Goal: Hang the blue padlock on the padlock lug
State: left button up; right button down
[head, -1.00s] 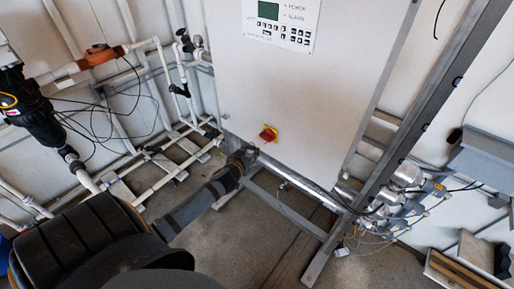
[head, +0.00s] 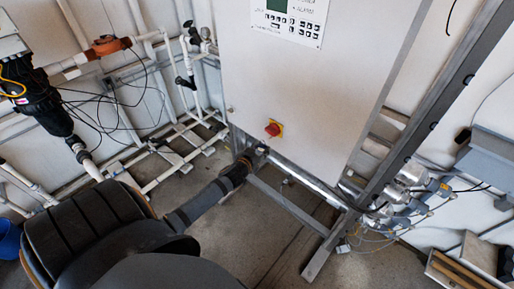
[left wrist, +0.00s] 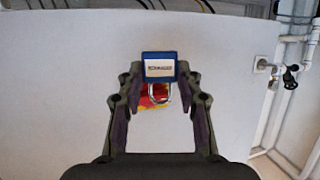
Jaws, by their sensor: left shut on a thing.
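The blue padlock (left wrist: 160,58) with a pale label is between the fingertips of my left gripper (left wrist: 160,77) in the left wrist view. Its silver shackle (left wrist: 161,98) points down in that picture. Behind it is a red and yellow switch (left wrist: 146,101), partly hidden by the padlock and shackle. In the head view my left gripper (head: 256,153) is just below the red knob (head: 272,129) on its yellow plate, near the cabinet's lower edge. The padlock is too small to tell there. I cannot make out a separate padlock lug. My right gripper is not in view.
A white cabinet (head: 290,85) with a keypad panel (head: 290,22) stands on a metal frame (head: 325,240). White pipes (head: 175,165) and loose black cables lie to the left. Metal cylinders (head: 395,200) with wiring are at the right. The cabinet face around the switch is clear.

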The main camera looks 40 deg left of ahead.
pick_arm(q)
jog(key=shift+w+d+f+b, duration=0.15)
jog(key=shift+w+b, duration=0.15)
jog(key=shift+w, duration=1)
jog(key=shift+w+f+b, duration=0.1)
jog(key=shift+w+b, duration=0.4)
jog(key=shift+w, duration=0.6)
jog(key=shift+w+d+f, duration=0.1)
jog(key=shift+w+f, duration=0.25)
jog(key=shift+w, duration=0.3)
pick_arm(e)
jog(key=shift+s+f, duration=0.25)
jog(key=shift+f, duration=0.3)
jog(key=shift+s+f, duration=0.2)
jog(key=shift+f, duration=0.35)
pick_arm(q)
jog(key=o, duration=1.3)
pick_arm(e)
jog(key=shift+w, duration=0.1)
